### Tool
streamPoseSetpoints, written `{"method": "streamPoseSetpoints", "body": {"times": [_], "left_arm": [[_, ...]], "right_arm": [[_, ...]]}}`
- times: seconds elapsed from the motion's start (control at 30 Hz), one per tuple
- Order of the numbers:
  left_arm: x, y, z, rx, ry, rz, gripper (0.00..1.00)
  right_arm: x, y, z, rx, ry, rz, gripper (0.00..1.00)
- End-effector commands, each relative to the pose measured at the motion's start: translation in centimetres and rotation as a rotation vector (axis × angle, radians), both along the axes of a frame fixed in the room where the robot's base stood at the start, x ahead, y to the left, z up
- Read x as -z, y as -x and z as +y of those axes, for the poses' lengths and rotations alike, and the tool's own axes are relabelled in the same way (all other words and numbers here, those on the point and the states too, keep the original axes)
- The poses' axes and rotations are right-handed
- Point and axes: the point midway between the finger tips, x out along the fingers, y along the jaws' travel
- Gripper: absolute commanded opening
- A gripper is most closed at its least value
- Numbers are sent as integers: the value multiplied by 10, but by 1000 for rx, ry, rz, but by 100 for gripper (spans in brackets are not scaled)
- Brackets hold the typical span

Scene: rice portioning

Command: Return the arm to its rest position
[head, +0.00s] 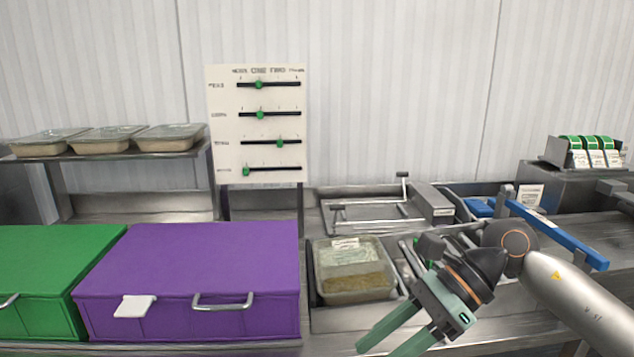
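My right arm comes in from the right, and its gripper (384,346) hangs over the front of the steel counter, pointing down and to the left. Its two pale green fingers are apart with nothing between them. A lidded clear container (350,284) of grainy yellowish food, with a label on top, sits in a counter recess just left of the gripper, apart from it. My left gripper is not in view.
A purple box (190,270) and a green box (50,265) stand at left. Lidded trays (100,139) line a shelf behind. A slider board (257,122) stands mid-back. A steel frame (375,215), a blue bar (560,236) and a label dispenser (587,152) are near my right arm.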

Motion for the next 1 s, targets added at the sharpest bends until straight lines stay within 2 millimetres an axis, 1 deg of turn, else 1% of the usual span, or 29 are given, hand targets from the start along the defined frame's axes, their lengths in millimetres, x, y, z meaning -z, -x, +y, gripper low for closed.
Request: {"method": "streamPoseSetpoints", "body": {"times": [0.03,0.1,0.2,0.23,0.3,0.37,0.4,0.47,0.53,0.57,0.67,0.77,0.8,0.87,0.9,0.93,0.97,1.0], "left_arm": [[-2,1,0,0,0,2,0],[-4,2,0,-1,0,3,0],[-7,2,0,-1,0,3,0],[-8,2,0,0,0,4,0],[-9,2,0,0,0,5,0],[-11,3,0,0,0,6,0],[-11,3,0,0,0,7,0],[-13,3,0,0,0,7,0],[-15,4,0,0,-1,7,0],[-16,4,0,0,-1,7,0],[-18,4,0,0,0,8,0],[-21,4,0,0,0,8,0],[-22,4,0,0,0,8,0],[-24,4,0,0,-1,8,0],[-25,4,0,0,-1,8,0],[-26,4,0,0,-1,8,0],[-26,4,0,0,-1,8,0],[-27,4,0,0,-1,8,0]], "right_arm": [[2,9,22,18,-112,98,52],[-3,17,45,64,-265,229,52],[-13,21,68,148,-472,437,52],[-16,20,73,178,-532,503,52],[-22,15,79,256,-667,666,52],[-24,8,80,332,-778,809,52],[-24,1,78,387,-849,907,52],[-19,-10,73,475,-953,1057,52],[-7,-24,63,588,-1065,1237,52],[0,-30,57,640,-1112,1314,52],[36,-46,34,825,-1256,1575,52],[87,-52,7,1032,-1384,1835,52],[110,-51,-4,1122,-1432,1938,52],[149,-43,-21,1263,-1499,2091,52],[176,-34,-31,1362,-1540,2191,52],[196,-25,-39,1438,-1569,2265,52],[216,-15,-46,-1453,1533,-2240,52],[241,1,-54,-1430,1444,-2145,52]]}}
